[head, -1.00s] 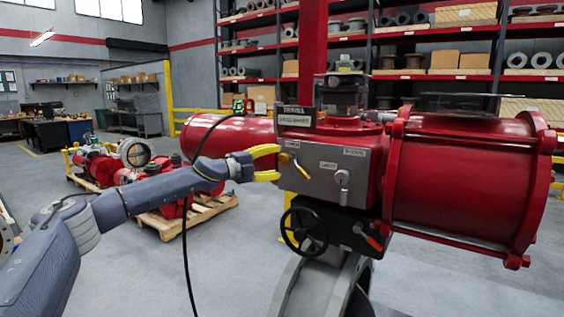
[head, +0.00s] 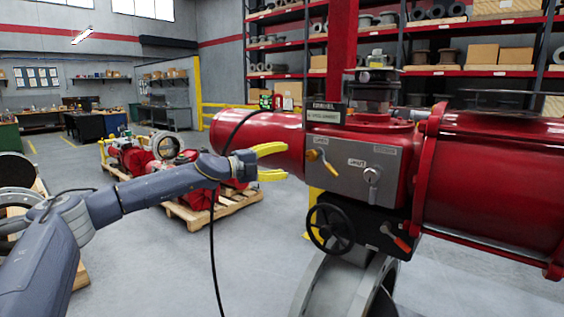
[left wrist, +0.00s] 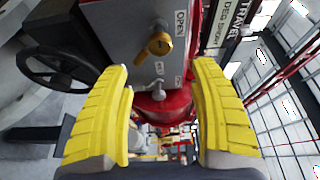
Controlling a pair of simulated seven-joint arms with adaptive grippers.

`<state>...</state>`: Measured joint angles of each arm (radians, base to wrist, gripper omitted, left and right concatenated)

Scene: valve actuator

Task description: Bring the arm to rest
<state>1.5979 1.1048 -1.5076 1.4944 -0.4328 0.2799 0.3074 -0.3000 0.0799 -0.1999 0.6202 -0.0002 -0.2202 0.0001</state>
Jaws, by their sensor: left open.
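My left gripper (head: 272,162) is open and empty. Its yellow fingers point right, toward the grey panel (head: 350,190) of the red valve actuator (head: 480,175), with a gap between. On the panel are a yellow-handled lever (head: 318,156) and a silver knob (head: 371,176). In the left wrist view, the yellow fingers (left wrist: 160,110) stand wide apart on each side. The right gripper is not in view.
A black handwheel (head: 330,228) and an orange-handled lever (head: 397,240) sit below the panel. A black cable (head: 212,250) hangs near my left wrist. Red equipment on a pallet (head: 215,208) stands behind my arm. The floor at the centre is clear.

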